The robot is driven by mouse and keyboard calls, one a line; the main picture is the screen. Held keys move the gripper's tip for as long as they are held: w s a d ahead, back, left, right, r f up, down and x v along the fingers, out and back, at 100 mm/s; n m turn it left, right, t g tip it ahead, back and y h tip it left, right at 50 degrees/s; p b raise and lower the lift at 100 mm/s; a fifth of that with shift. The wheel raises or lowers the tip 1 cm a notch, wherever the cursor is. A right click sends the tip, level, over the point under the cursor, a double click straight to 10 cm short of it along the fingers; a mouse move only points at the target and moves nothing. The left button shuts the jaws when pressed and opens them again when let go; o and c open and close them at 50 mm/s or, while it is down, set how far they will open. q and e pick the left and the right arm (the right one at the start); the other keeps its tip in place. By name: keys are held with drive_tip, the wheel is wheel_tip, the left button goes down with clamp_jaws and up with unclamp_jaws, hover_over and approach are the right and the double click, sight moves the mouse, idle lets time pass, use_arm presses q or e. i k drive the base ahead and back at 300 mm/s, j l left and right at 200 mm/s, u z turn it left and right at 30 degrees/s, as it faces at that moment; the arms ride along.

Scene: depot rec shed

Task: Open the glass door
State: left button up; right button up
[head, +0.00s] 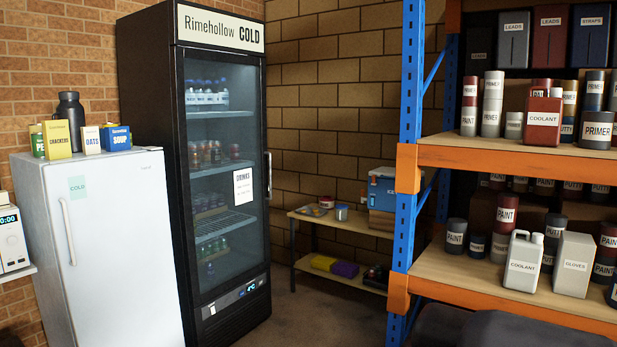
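The glass door (215,247) belongs to a tall black drinks cooler with a "Rimehollow COLD" sign (221,28), left of the middle in the head view. The door looks shut. Its upright handle (268,175) is on the right edge. A white "DRINKS" notice (243,187) is fixed to the glass. Bottles and cans stand on shelves behind it. No gripper shows in the view.
A white fridge (112,250) with boxes on top stands left of the cooler. A low wooden bench (345,222) with a blue cool box (382,189) is at the back. An orange and blue rack (407,168) fills the right. Some floor (300,318) is clear before the cooler.

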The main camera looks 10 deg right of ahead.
sight(243, 179)
drive_tip(key=i+j+u, duration=0.15)
drive_tip(key=i+u, duration=0.6)
drive_tip(key=i, duration=0.15)
drive_tip(key=i+j, duration=0.15)
drive_tip(key=i, duration=0.55)
drive_tip(key=i+j+z, duration=0.1)
drive_tip(key=i, duration=0.6)
drive_tip(key=i+l+z, duration=0.1)
drive_tip(key=z, duration=0.3)
drive_tip(key=i+z, duration=0.45)
drive_tip(key=z, duration=0.3)
drive_tip(key=i+z, duration=0.15)
drive_tip(key=z, duration=0.25)
drive_tip(key=i+z, duration=0.5)
drive_tip(key=i, duration=0.9)
